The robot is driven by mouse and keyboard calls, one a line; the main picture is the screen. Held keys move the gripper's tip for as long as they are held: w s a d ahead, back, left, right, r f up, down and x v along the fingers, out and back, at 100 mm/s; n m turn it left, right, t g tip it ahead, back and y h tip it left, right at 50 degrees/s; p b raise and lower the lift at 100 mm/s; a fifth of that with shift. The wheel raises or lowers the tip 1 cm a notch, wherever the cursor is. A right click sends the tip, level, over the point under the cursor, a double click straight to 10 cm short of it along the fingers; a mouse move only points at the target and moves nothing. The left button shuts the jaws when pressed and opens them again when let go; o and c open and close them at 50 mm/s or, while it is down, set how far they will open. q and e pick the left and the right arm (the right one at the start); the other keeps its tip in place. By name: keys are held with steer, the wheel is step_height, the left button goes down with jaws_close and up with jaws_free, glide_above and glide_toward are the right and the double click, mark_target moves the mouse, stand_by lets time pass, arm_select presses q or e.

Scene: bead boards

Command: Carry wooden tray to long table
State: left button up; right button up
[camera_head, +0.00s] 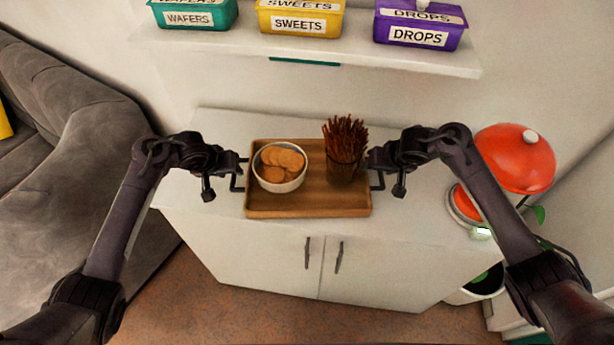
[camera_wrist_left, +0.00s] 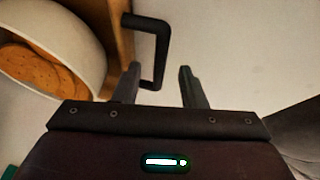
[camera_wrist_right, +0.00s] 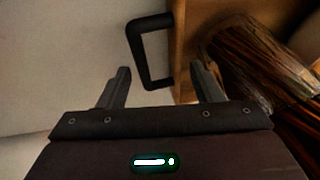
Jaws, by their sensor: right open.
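The wooden tray (camera_head: 310,206) sits on the white cabinet top. It carries a white bowl of round biscuits (camera_head: 281,167) on its left and a brown cup of thin sticks (camera_head: 345,150) on its right. A black handle sticks out at each end. My left gripper (camera_wrist_left: 157,85) is open, with the left handle (camera_wrist_left: 160,50) between or just ahead of its fingers. My right gripper (camera_wrist_right: 160,85) is open, with the right handle (camera_wrist_right: 140,50) between or just ahead of its fingers. Neither gripper is closed on a handle. No long table is seen.
The white cabinet (camera_head: 265,262) stands against the wall. A shelf (camera_head: 330,52) above holds a teal, a yellow and a purple box. A grey sofa (camera_head: 60,130) is at left. A red domed appliance (camera_head: 515,160) stands at right, close to my right arm.

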arm_select(q)
steer(key=shift+x, duration=1.25)
arm_select(e)
steer(key=shift+x, duration=1.25)
arm_select(q)
steer(key=shift+c, duration=0.5)
arm_select(e)
steer(key=shift+s, duration=0.1)
steer(key=shift+c, duration=0.5)
arm_select(q)
steer(key=shift+r, duration=0.1)
steer(key=c, duration=0.7)
arm_select(e)
steer(key=shift+d, duration=0.1)
steer(key=c, duration=0.7)
arm_select(q)
jaws_close()
arm_select(e)
steer(key=c, duration=0.3)
